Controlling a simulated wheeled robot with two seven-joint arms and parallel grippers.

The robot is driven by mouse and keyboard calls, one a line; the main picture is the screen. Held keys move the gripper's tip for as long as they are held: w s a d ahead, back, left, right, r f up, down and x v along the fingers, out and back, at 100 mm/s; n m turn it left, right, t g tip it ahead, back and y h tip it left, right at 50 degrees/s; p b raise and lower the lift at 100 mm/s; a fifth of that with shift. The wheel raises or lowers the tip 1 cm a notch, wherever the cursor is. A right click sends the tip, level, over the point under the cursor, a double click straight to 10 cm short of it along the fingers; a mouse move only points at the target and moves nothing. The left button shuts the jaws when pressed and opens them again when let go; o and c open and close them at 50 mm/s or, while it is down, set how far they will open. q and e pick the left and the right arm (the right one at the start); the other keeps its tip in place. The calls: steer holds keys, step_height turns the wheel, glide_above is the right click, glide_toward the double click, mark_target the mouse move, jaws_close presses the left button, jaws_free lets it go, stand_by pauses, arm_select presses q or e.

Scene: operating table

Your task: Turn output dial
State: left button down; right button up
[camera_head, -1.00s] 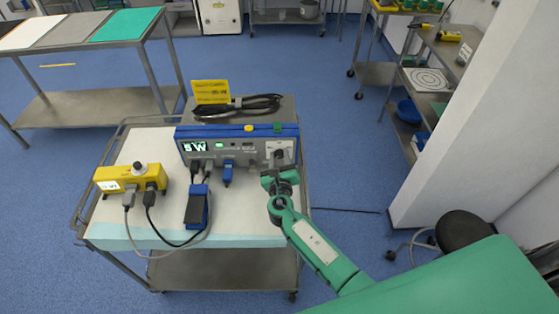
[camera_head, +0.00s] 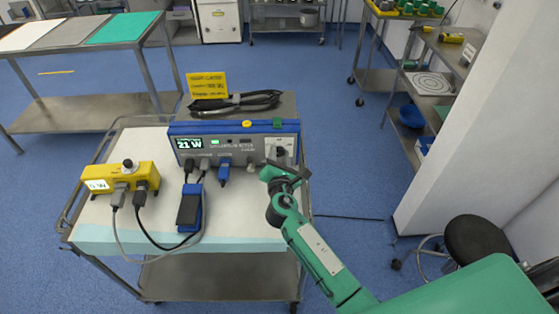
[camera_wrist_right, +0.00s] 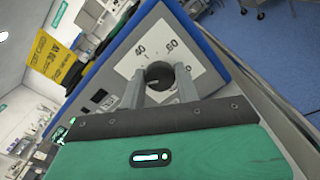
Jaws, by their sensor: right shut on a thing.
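The blue-edged generator unit (camera_head: 235,131) stands on the cart, and its green display (camera_head: 188,143) reads 21 W. The output dial is a dark round knob (camera_wrist_right: 160,75) on a white scale plate with numbers such as 40, 60 and 80, seen in the right wrist view. In the head view the dial is mostly hidden by my right gripper (camera_head: 284,165), at the right end of the front panel. My right gripper's two fingers (camera_wrist_right: 160,88) are shut on the knob, one on each side, and the gripper looks rolled. My left gripper is not in view.
A yellow box (camera_head: 110,176) with a small display and plugged cables sits at the cart's left. A blue foot pedal (camera_head: 190,207) lies before the generator. A black cable coil (camera_head: 235,102) and yellow sign (camera_head: 207,85) are on top.

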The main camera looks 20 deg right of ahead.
steer(key=m+b, duration=0.2)
steer(key=m, duration=0.2)
steer(key=shift+f+b, duration=0.15)
steer(key=shift+b, duration=0.15)
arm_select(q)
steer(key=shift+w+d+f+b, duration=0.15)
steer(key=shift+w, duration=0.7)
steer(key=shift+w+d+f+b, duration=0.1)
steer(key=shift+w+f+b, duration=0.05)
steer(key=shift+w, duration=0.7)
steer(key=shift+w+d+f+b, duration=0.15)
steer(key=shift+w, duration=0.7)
arm_select(e)
steer(key=shift+m, duration=0.9)
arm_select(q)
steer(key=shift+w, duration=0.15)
arm_select(e)
steer(key=o, duration=1)
steer(key=shift+s, duration=0.1)
